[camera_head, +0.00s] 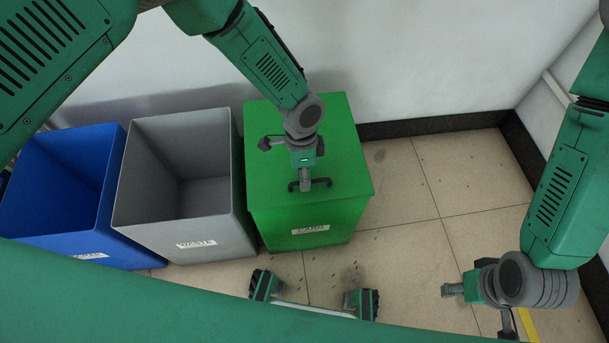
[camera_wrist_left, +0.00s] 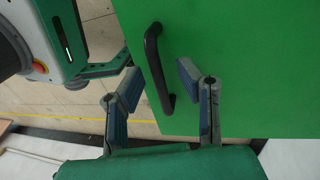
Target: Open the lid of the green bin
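The green bin (camera_head: 300,222) stands at the right end of a row of bins, and its flat green lid (camera_head: 345,160) is closed. A black bar handle (camera_head: 322,182) is on the lid near its front edge. My left gripper (camera_head: 286,163) is over the lid at the handle. In the left wrist view my left gripper (camera_wrist_left: 159,78) is open, with the black handle (camera_wrist_left: 152,60) showing between its two fingers; I cannot tell whether they touch it. My right gripper (camera_head: 480,308) is apart from the bin at the lower right, with its fingers spread and empty.
An open grey bin (camera_head: 185,235) stands directly left of the green bin, and an open blue bin (camera_head: 110,248) is further left. A white wall (camera_head: 400,60) is behind. The tiled floor (camera_head: 400,185) right of the green bin is clear.

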